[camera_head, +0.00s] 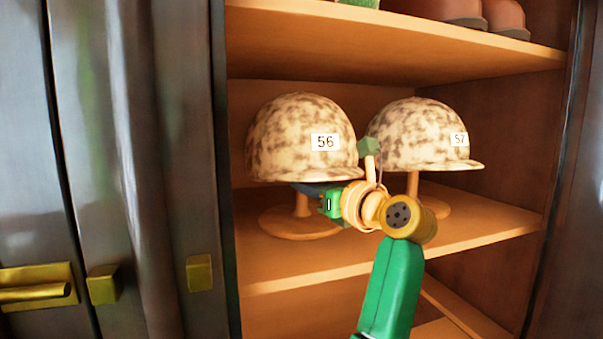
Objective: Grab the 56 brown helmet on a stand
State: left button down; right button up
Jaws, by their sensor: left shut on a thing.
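The helmet marked 56 (290,135) is mottled cream and brown and sits upright on a wooden stand on the middle shelf. The stand's round base (295,226) shows below it, with a short post. My left gripper (308,189) is just under the helmet's brim, coming in from the right. Its dark fingers are shut at the top of the stand's post and partly hidden by the brim. The right gripper is not in view.
A similar helmet marked 57 (415,130) stands just right on its own stand (436,205), partly behind my arm. The upper shelf (370,42) is close above, with brown items (440,10). Dark cabinet doors (110,150) with brass handles bound the left side.

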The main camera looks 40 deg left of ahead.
pick_arm(q)
jog(key=shift+a+r, duration=0.1)
jog(key=shift+r, duration=0.05)
dwell(0.8)
jog(key=shift+w+r, duration=0.2)
jog(key=shift+r, duration=0.45)
notch_tip(320, 180, up, 2)
jog(key=shift+r+p, duration=0.1)
jog(key=shift+p, duration=0.2)
jog(key=b+v, duration=0.1)
jog(key=v, duration=1.6)
jog(key=shift+s, duration=0.15)
jog(key=shift+d, duration=0.5)
